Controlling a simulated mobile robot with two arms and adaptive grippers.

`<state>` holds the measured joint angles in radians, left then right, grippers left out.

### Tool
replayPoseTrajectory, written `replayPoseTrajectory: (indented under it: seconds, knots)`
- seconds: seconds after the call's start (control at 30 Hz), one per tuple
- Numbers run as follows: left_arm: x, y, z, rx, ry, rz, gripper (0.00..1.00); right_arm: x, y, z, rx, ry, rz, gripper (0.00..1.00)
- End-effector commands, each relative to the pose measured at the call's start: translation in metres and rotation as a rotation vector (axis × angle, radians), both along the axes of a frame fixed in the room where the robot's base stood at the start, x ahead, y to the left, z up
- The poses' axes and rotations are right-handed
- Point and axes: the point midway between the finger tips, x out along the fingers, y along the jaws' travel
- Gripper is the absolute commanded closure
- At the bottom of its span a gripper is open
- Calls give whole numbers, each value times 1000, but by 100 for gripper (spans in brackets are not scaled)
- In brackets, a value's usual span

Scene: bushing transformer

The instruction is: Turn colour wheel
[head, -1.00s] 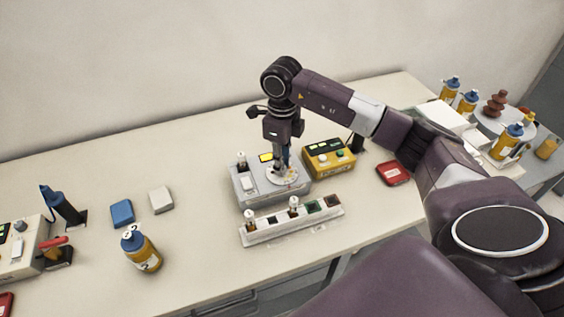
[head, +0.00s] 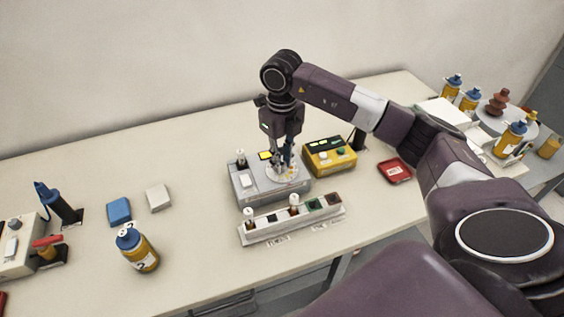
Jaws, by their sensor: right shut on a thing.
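The colour wheel (head: 283,175) is a pale round disc on top of a grey instrument box (head: 246,193) in the middle of the table in the head view. My right gripper (head: 283,168) points straight down over the disc, shut on a part of it. The fingers hide the exact spot they grip. A small vial (head: 241,158) stands upright at the box's back left, and a yellow label or display (head: 265,156) shows on its top. My left gripper is not in view.
A white rack (head: 270,231) with vials and coloured squares stands in front of the box. A yellow device (head: 330,157) and red dish (head: 395,171) are to the right.

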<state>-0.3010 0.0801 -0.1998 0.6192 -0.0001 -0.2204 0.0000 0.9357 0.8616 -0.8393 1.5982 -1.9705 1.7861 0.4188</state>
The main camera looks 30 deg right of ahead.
Motion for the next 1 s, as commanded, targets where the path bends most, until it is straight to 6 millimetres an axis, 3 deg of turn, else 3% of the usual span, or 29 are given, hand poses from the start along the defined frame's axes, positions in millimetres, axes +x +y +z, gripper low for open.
replayPoseTrajectory:
  seconds: [0.4,0.9,0.93,1.0]
  knots:
    - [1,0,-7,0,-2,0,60,1,-1,1,-1,-3,-185,100]
    - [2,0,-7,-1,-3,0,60,1,-1,2,-1,-4,-206,100]
    - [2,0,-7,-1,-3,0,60,1,-1,2,-1,-4,-206,80]
    - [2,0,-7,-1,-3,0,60,1,-1,2,-1,-3,-205,73]
